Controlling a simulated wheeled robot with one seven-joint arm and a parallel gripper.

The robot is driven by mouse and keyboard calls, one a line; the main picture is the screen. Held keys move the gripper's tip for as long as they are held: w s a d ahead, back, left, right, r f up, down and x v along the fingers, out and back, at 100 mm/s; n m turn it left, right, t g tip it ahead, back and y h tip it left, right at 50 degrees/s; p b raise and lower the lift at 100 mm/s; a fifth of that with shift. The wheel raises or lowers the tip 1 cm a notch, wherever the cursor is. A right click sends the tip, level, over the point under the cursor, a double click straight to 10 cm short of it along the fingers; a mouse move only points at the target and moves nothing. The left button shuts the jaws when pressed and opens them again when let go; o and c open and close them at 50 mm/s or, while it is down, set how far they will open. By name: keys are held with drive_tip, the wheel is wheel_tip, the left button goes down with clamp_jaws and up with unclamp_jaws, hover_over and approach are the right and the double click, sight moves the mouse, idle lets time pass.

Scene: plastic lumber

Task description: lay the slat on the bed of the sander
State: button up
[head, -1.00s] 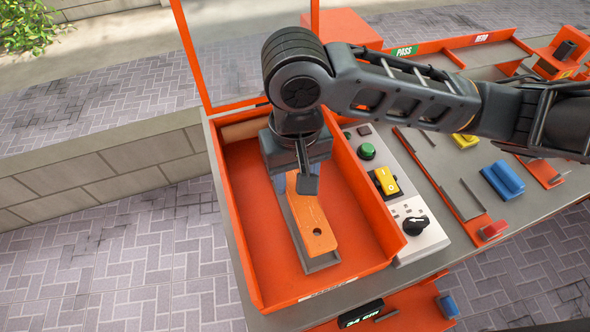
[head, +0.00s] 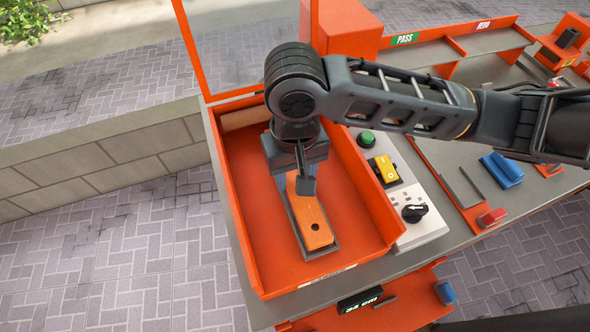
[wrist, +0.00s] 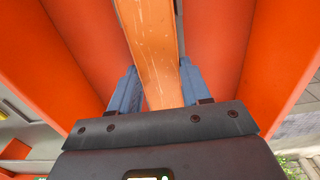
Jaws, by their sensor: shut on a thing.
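The orange slat (head: 316,232), with a dark hole near its front end, lies lengthwise over the narrow grey bed (head: 323,251) inside the orange tray of the sander (head: 362,228). My gripper (head: 306,186) is over the slat's back part and hides that end. In the wrist view the slat (wrist: 156,55) runs between the two blue-grey fingers of my gripper (wrist: 156,92), which are shut on it. The slat looks lined up with the bed. Whether it touches the bed along its full length I cannot tell.
The tray's raised orange walls surround the bed, and a clear orange-framed guard (head: 250,45) stands behind it. To the right is a grey panel with a green button (head: 367,138), a yellow switch (head: 384,169) and a black knob (head: 414,213). A blue block (head: 502,170) lies farther right.

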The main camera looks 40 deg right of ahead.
drive_tip(key=shift+f, duration=0.6)
drive_tip(key=o, duration=1.4)
wheel_tip(320, 180, up, 8)
drive_tip(key=shift+f, duration=0.1)
drive_tip(key=shift+f, duration=0.1)
